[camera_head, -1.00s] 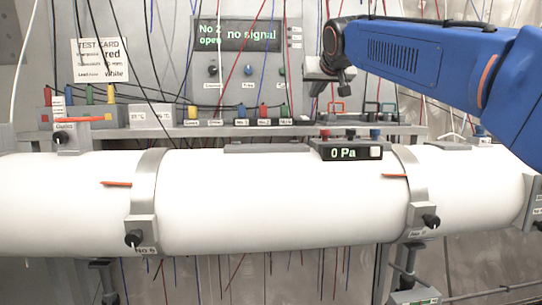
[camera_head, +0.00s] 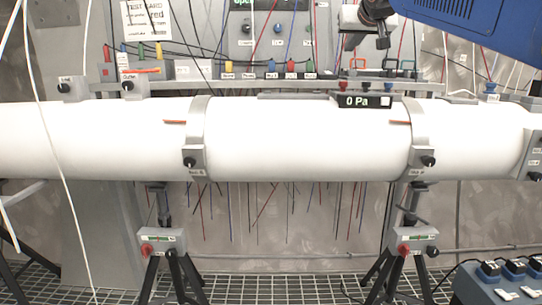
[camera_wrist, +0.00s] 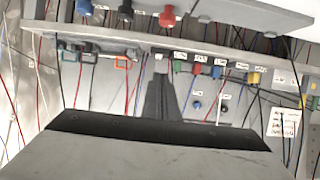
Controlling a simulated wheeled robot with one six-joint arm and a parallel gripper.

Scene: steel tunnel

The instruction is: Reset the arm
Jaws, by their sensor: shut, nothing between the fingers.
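My blue arm (camera_head: 480,22) reaches in from the upper right corner in the head view. The grey and black wrist end of the arm (camera_head: 374,20) is at the top edge, above the white pipe and in front of the back shelf; the fingertips are not clear there. In the wrist view my gripper (camera_wrist: 160,68) is shut and empty, its dark fingers together. Beyond it are the shelf edge and panel, which appear upside down.
A long white pipe (camera_head: 300,140) spans the scene on tripod stands (camera_head: 163,240). A display reading 0 Pa (camera_head: 362,101) stands above it. Colored plugs (camera_head: 270,66) and hanging cables crowd the back. A grey-blue box (camera_head: 500,283) stands at lower right.

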